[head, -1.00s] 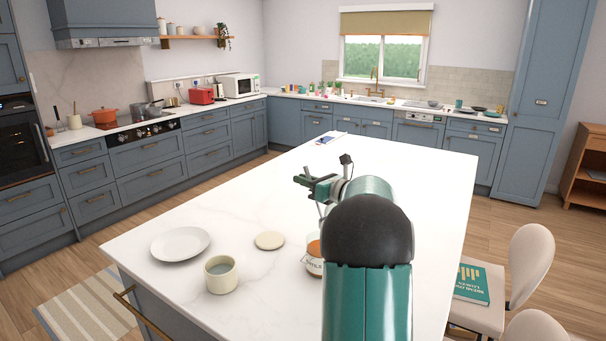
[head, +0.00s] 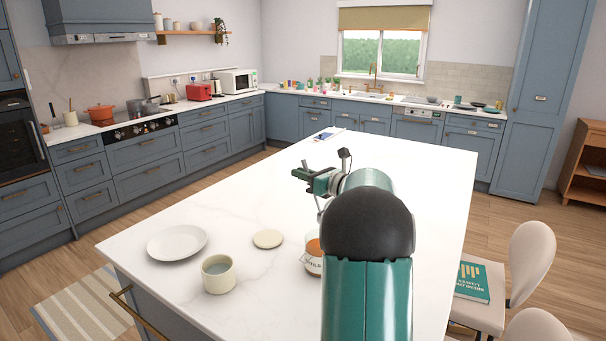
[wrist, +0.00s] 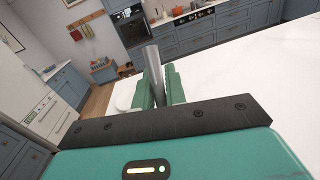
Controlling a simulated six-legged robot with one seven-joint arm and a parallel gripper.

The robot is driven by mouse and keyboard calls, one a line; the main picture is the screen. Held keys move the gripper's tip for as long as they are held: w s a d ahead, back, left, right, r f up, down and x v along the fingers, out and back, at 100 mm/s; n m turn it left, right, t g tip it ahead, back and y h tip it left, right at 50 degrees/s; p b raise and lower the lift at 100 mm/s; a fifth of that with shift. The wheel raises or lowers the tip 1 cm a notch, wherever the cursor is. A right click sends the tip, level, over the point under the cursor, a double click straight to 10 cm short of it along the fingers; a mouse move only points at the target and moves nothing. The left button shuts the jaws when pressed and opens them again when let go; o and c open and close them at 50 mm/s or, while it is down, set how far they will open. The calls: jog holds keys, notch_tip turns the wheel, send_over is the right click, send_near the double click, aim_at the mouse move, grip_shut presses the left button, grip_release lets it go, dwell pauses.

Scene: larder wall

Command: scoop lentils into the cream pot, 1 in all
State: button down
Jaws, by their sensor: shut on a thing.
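The cream pot (head: 218,274) stands upright near the island's front left edge in the head view, with a greyish inside and no lentils that I can make out. A glass jar (head: 313,262) with orange contents, likely the lentils, stands to its right, partly hidden by my arm. My gripper (head: 318,181) is raised over the island, beyond the jar. In the wrist view, my gripper (wrist: 158,88) has its green fingers shut on a grey metal handle (wrist: 152,65), probably the scoop's. The scoop's bowl and any load in it cannot be made out.
A white plate (head: 177,243) lies left of the pot. A round cream lid (head: 267,239) lies between pot and jar. The island top (head: 430,190) is clear at right; a flat item (head: 328,136) lies at its far end. Chairs (head: 525,265) stand at right.

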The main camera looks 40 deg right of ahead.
notch_tip(320, 180, down, 12)
jog(key=shift+f, duration=0.2)
dwell(1.4)
dwell(0.7)
notch_tip(320, 180, up, 10)
dwell(1.6)
dwell(0.9)
